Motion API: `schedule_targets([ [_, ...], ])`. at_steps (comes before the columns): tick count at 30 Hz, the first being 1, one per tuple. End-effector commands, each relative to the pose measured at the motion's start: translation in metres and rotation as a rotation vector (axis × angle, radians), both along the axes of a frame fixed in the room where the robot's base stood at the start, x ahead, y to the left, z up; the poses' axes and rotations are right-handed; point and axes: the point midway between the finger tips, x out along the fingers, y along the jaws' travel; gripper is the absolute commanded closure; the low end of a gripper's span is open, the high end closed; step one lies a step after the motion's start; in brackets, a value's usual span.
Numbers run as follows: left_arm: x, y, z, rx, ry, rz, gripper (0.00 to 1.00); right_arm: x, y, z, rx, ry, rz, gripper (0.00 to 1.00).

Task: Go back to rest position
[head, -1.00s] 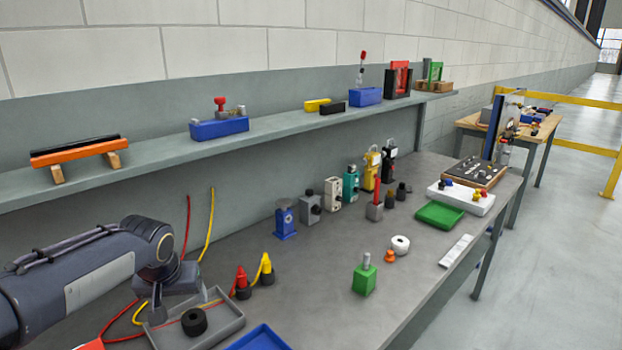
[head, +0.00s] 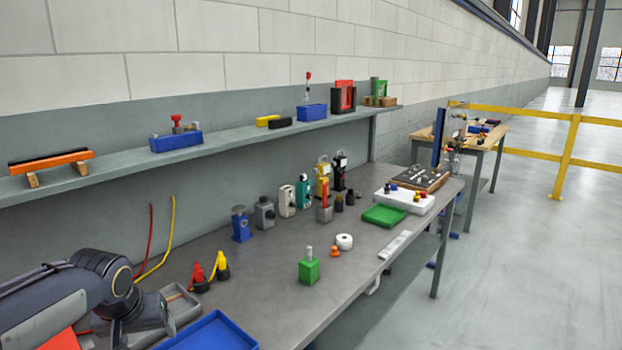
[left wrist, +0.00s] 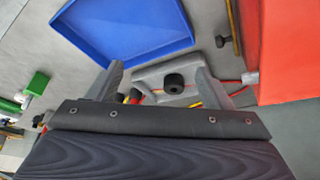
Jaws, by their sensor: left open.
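My left arm comes in at the lower left of the head view. Its gripper (head: 148,318) is above the grey tray (head: 182,305), partly cut off by the bottom edge. In the left wrist view the fingers (left wrist: 181,74) are apart with nothing held between them. The grey tray (left wrist: 150,74) shows beyond them with a black round part (left wrist: 173,83) in it. I cannot tell the height of the gripper above the tray. My right gripper is not in view.
A blue tray (head: 215,333) lies beside the grey tray on the workbench (head: 255,290). Red (head: 198,277) and yellow (head: 222,266) connectors with cables stand behind. A green block (head: 309,269) stands farther right. A shelf (head: 225,133) runs along the wall.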

Motion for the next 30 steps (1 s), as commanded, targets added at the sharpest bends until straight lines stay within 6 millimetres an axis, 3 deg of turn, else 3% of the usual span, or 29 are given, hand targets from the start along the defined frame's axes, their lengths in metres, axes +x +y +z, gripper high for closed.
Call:
schedule_targets([
  [11, -0.06, -0.016, 0.005, -0.112, -0.016, -0.044, 0.27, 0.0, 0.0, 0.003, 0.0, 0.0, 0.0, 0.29],
  [17, -0.116, -0.037, 0.004, -0.202, -0.046, -0.089, 0.27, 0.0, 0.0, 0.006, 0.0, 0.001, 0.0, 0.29],
  [24, -0.199, -0.081, -0.014, -0.308, -0.108, -0.165, 0.27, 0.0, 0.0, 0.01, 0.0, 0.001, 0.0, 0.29],
  [30, -0.226, -0.101, -0.028, -0.338, -0.133, -0.194, 0.27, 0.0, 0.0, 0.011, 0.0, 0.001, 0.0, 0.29],
])
